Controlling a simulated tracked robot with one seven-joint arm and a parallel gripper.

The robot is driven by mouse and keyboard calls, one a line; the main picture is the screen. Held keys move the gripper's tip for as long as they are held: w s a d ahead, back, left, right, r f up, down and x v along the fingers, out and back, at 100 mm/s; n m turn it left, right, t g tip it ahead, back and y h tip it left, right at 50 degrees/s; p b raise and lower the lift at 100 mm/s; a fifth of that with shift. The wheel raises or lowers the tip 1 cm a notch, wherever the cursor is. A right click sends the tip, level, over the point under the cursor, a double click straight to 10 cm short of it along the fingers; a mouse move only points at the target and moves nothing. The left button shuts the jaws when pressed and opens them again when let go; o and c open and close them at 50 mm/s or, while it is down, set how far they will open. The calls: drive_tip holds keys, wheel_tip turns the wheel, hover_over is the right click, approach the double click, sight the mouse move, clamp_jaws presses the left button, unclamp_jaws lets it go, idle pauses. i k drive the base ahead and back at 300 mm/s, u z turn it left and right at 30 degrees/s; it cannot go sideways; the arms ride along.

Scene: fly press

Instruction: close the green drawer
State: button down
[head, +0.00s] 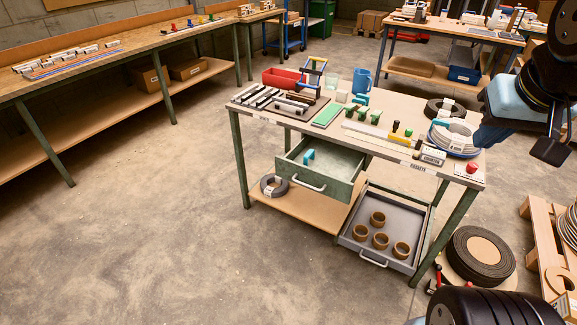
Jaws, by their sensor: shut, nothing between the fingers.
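The green drawer (340,189) hangs under the top of the middle workbench and stands pulled out toward the front left. Its light bar handle (308,184) is on the front face. A small blue item (309,156) shows at the drawer's back left; I cannot tell what it is. My gripper (550,152) is at the right edge of the head view, in the air to the right of the bench. It is shut and empty, well apart from the drawer.
Below right, a grey drawer (350,240) also stands open, holding several brown rings (381,240). A black coil (273,186) lies on the lower shelf. A large black coil (480,256) and a pallet (540,240) stand right. The floor left of the bench is clear.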

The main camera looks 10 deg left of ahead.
sight(334, 171)
drive_tip(key=z, duration=0.05)
drive_tip(key=i, duration=1)
drive_tip(key=u, duration=0.1)
